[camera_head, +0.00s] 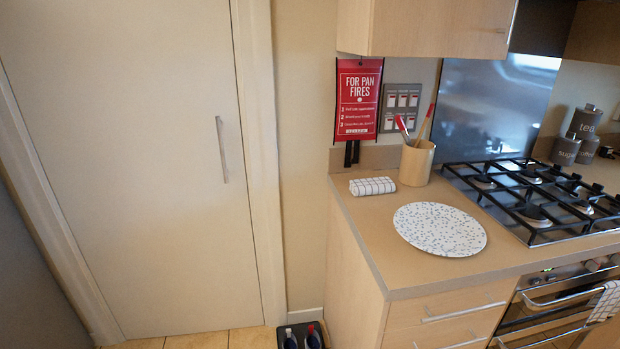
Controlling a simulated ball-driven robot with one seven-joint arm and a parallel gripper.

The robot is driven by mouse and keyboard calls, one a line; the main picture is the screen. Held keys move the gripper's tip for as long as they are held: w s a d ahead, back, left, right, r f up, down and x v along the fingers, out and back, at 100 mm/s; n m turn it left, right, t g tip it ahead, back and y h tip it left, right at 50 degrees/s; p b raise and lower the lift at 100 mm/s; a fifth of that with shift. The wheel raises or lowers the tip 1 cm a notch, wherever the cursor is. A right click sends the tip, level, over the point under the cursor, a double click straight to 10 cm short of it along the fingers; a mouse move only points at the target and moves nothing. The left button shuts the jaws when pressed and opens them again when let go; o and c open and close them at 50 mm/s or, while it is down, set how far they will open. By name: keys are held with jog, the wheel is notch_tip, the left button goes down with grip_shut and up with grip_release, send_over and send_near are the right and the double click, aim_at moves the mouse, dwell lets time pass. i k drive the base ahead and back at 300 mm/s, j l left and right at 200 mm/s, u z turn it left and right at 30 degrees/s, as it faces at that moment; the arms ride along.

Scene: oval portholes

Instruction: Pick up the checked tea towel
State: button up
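A rolled or folded white tea towel with a dark check (372,186) lies on the wooden counter, near its left edge at the back. It is just left of the utensil pot. A second light cloth with a dark check (607,301) hangs at the oven front at the right picture edge, partly cut off. My gripper is not in view.
On the counter (400,272) are a utensil pot (416,163), a round speckled board (440,229) and a gas hob (545,197). Grey canisters (584,122) stand behind. A dark caddy with bottles (303,337) stands on the floor by the cabinet. A closed door (150,170) fills the left.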

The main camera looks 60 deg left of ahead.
aim_at(371, 186)
jog(key=u, duration=1.45)
